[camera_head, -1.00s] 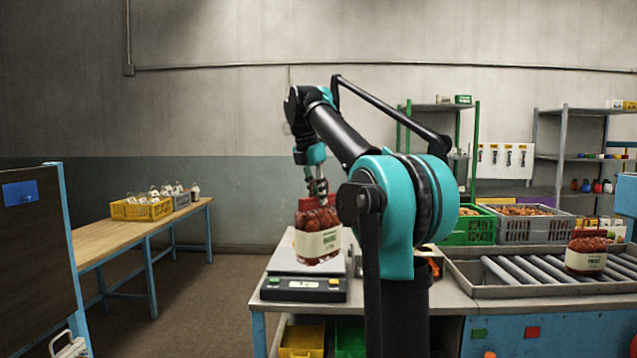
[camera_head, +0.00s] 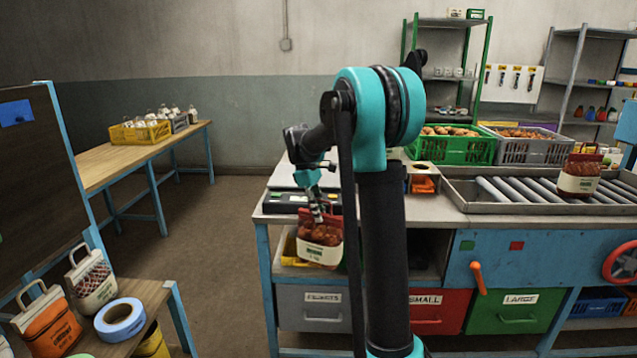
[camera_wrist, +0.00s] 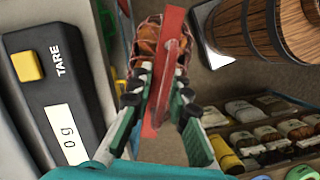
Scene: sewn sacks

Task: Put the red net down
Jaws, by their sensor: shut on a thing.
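The red net (camera_head: 319,238) is a mesh sack of reddish-brown round goods with a red top and a white label. My gripper (camera_head: 318,212) is shut on its red top, and the net hangs in the air in front of the bench's front edge. In the wrist view the red top (camera_wrist: 170,55) runs between the fingers of my gripper (camera_wrist: 158,95), with the mesh beyond. Part of the far side of the net is hidden by its own top.
A scale (camera_head: 290,200) reading 0 g (camera_wrist: 68,133) lies beside the net. A similar net (camera_head: 579,175) sits on the roller tray (camera_head: 462,203). Several sacks, one orange (camera_head: 47,322), and a blue tape roll (camera_head: 120,320) are on the low left table.

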